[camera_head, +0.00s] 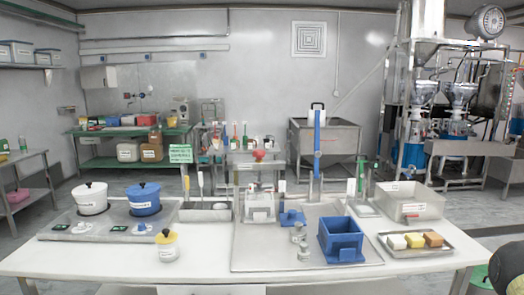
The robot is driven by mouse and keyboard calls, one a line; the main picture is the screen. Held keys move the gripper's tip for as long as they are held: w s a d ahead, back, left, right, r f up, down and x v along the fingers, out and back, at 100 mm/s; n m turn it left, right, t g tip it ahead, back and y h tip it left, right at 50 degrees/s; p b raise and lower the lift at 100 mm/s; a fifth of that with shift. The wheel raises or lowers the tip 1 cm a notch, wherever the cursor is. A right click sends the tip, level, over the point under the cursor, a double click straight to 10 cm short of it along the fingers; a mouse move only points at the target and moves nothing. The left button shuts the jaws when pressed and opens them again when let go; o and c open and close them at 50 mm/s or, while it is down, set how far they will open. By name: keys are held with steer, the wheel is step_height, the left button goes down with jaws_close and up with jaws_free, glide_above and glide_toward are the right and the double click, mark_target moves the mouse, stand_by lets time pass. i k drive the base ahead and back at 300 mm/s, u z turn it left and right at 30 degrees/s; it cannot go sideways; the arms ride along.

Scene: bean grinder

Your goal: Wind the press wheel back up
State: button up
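A small press frame (277,176) stands at the back middle of the white table, on the left part of a grey metal sheet. A small red part (258,156) sits at its top centre and looks like the press wheel; its details are too small to make out. A clear box-like container (259,208) stands under the frame. How far the press is wound down cannot be read at this size. My gripper does not show in this view, and nothing touches the press.
A tall blue lever (317,140) stands right of the press. A blue box mould (341,239) and small grey weights (299,233) stand in front. A metal basin (408,202) and a tray of blocks (416,252) are right, pots (144,198) left. The front left tabletop is mostly clear.

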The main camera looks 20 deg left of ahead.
mark_target(259, 154)
steer(key=u, duration=0.6)
steer(key=i, duration=0.8)
steer(key=u, duration=0.75)
